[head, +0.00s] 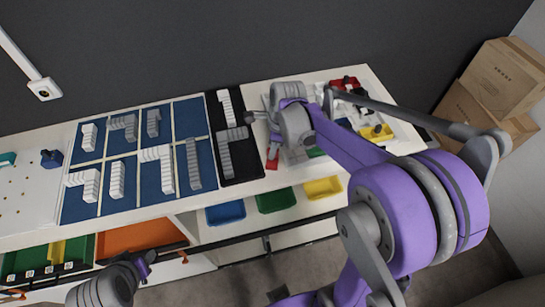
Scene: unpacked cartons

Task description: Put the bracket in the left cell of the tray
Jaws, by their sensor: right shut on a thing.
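My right gripper (252,117) is at the right edge of a black tray (242,168). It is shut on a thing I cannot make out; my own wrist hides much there. Just below its tips, a grey L-shaped piece (226,155), which may be the bracket, lies in the black tray. I cannot tell whether they touch. A white piece (225,104) lies above it in that tray. A blue tray (188,116) with pale dividers holds several white and grey pieces. I cannot tell which tray the task names. My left gripper (148,261) is low, before the bench; its jaws are unclear.
A pale tray (405,133) with red, yellow and other coloured parts stands at the right, partly behind my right arm. Blue (225,213), green (276,200) and yellow (323,187) bins sit below the bench top. Cartons (503,78) are stacked at the far right.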

